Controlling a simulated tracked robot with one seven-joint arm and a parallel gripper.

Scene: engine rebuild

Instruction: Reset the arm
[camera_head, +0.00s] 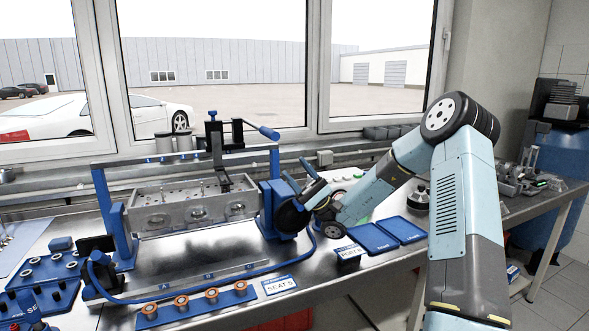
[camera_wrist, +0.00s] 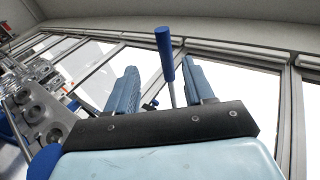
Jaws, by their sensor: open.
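My arm (camera_head: 460,205) reaches up from the lower right of the head view, bends at a dark elbow, then runs down left to the bench. My gripper (camera_head: 300,173) is beside the right end of the blue fixture frame, low over the bench. Its two blue fingers are apart in the wrist view (camera_wrist: 160,76), with nothing gripped. A blue lever handle (camera_wrist: 166,56) shows between the fingers there. In the head view this handle (camera_head: 268,132) is above and left of the fingertips, apart from them.
A grey cylinder head (camera_head: 180,218) sits in the blue frame (camera_head: 102,195). Copper-coloured rings (camera_head: 181,302) stand on a blue strip in front. Blue trays (camera_head: 372,238) lie right of the wrist. Windows back the bench; the space above the bench's right part is free.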

